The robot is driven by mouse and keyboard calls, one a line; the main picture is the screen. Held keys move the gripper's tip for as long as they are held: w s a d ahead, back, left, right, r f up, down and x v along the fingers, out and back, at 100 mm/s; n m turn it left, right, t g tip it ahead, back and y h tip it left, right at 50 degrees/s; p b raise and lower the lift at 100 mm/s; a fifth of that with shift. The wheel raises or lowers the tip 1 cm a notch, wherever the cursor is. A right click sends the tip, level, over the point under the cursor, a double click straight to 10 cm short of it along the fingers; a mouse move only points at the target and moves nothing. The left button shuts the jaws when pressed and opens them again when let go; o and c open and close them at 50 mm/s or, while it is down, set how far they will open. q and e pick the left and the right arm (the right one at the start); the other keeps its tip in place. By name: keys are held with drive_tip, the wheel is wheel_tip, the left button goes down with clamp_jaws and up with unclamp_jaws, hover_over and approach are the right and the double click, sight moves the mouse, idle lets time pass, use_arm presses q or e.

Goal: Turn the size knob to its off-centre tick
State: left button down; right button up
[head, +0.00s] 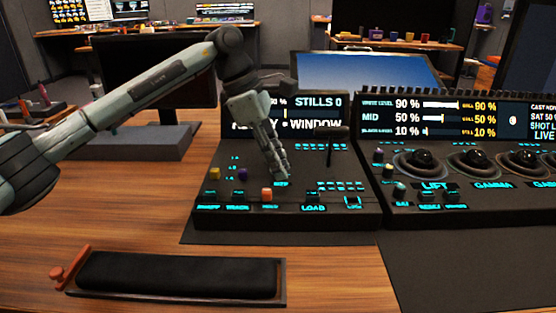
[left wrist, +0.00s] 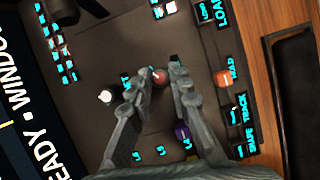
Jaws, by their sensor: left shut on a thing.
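The size knob (left wrist: 160,77) is a reddish round knob with a pale mark on its top, seen in the left wrist view between my fingertips. In the head view it is hidden by my gripper, just above a small cyan label (head: 281,184). My left gripper (head: 279,171) reaches down onto the left panel (head: 335,212). In the left wrist view its two fingers (left wrist: 158,85) stand on either side of the knob, shut on it. The ticks around the knob are too small to read. My right gripper is not in view.
Close by are an orange knob (head: 267,194), a purple knob (head: 242,174) and a yellow knob (head: 215,173). A black lever (head: 331,135) stands to the right. The trackball panel (head: 465,210) is farther right. A padded wrist rest (head: 180,273) lies in front.

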use_arm(q)
drive_tip(key=shift+r+m, duration=0.1)
drive_tip(key=shift+m, duration=0.6)
drive_tip(key=shift+g, duration=0.3)
drive_tip(key=c, duration=1.4)
unclamp_jaws()
drive_tip(key=v, duration=1.2)
drive_tip(key=shift+d, duration=0.1)
